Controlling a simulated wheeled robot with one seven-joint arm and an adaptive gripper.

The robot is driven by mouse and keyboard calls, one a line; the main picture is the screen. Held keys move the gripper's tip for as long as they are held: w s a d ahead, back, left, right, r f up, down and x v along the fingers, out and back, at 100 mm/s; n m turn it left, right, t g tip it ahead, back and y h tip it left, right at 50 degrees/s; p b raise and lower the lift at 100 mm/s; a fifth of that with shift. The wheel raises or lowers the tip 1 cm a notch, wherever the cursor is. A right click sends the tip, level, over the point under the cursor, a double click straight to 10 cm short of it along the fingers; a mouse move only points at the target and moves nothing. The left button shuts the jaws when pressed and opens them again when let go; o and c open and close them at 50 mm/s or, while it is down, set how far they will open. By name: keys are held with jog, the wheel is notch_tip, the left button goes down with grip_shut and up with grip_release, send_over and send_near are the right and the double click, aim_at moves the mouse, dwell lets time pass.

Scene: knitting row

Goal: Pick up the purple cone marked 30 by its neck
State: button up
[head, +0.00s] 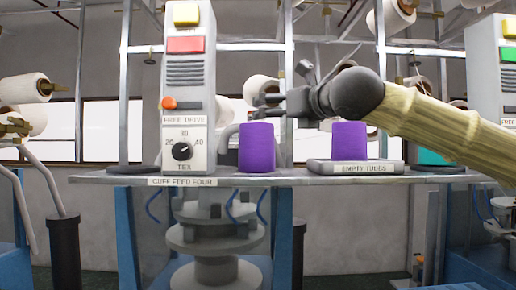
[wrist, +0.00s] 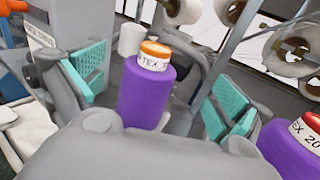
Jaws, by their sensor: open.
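In the wrist view a purple cone (wrist: 147,92) with an orange-rimmed top stands between my open finger pads, with gaps on both sides. Its white band reads "TEX"; the number is not readable. A second purple cone (wrist: 290,147), with a red top and a band reading "TEX 20", is at the lower right. In the head view one purple cone (head: 257,148) stands on the shelf beside the control box, and another purple cone (head: 349,142) is further right. My gripper (head: 266,100) is open and empty, level with or just above the left cone's top; it also shows in the wrist view (wrist: 160,82).
The control box (head: 187,90) with a dial stands close left of the left cone. White yarn cones (head: 27,88) and metal posts surround the shelf. A teal object (head: 432,157) is behind my arm.

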jog(key=p+x, duration=0.2)
jog(key=x, duration=0.3)
jog(key=shift+a, duration=0.3)
jog(key=shift+w+a+r+p, duration=0.2)
jog(key=shift+w+r+p, duration=0.1)
jog(key=shift+p, duration=0.4)
jog(key=shift+f+p+x, duration=0.15)
jog(key=shift+p+x, duration=0.35)
jog(key=shift+x, duration=0.5)
jog(key=shift+f+p+x, duration=0.2)
jog(key=shift+p+x, duration=0.3)
jog(key=shift+x, duration=0.45)
jog(key=shift+c, duration=0.2)
jog(key=c, duration=1.3)
jog(key=shift+c, duration=1.1)
jog(key=shift+r, duration=0.15)
